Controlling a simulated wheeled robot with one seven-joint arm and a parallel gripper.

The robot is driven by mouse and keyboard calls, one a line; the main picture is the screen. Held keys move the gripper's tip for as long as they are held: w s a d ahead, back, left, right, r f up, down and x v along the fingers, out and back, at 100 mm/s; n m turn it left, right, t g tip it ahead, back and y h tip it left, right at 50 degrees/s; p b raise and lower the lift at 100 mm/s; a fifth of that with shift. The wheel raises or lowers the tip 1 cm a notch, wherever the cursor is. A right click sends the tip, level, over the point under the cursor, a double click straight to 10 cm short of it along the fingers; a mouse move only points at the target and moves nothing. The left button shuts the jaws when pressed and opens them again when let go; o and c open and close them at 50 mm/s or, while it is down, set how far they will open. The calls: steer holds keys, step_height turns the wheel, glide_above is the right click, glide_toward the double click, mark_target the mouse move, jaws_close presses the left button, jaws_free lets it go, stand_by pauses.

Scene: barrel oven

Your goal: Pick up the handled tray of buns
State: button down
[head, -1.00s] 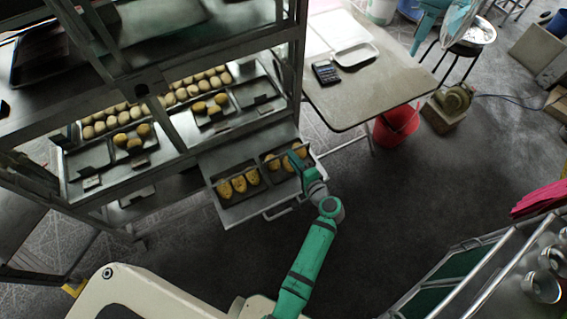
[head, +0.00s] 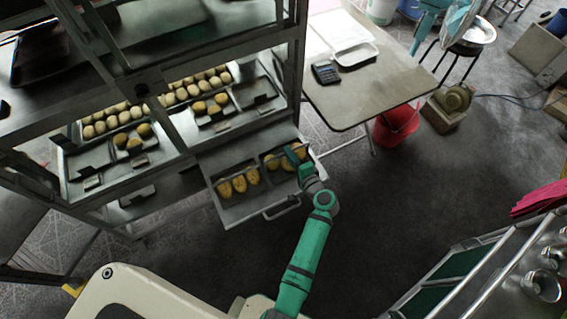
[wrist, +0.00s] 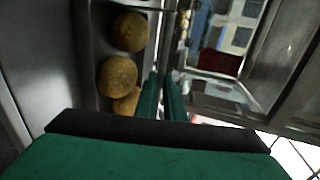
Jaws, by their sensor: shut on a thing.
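Two dark pans of golden buns sit side by side on a pulled-out metal shelf in the head view. The right-hand pan (head: 268,166), partly hidden by my arm, holds a few buns (head: 287,164). The left-hand pan (head: 222,199) holds several. My gripper (head: 295,155) is at the right-hand pan, pointing down. In the wrist view, my two green fingers (wrist: 163,97) are close together beside a column of buns (wrist: 117,76), shut on the edge or handle of that tray. The exact grasped part is hard to make out.
The shelf has a bar handle (head: 283,209) at its front. A metal rack (head: 292,60) with more bun pans stands behind and left. A table (head: 385,90) with a calculator (head: 325,72) is at right, a red bucket (head: 397,125) below it.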

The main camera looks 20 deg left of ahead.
steer(key=shift+r, duration=0.25)
steer(key=shift+w+r, duration=0.1)
steer(key=shift+r, duration=0.85)
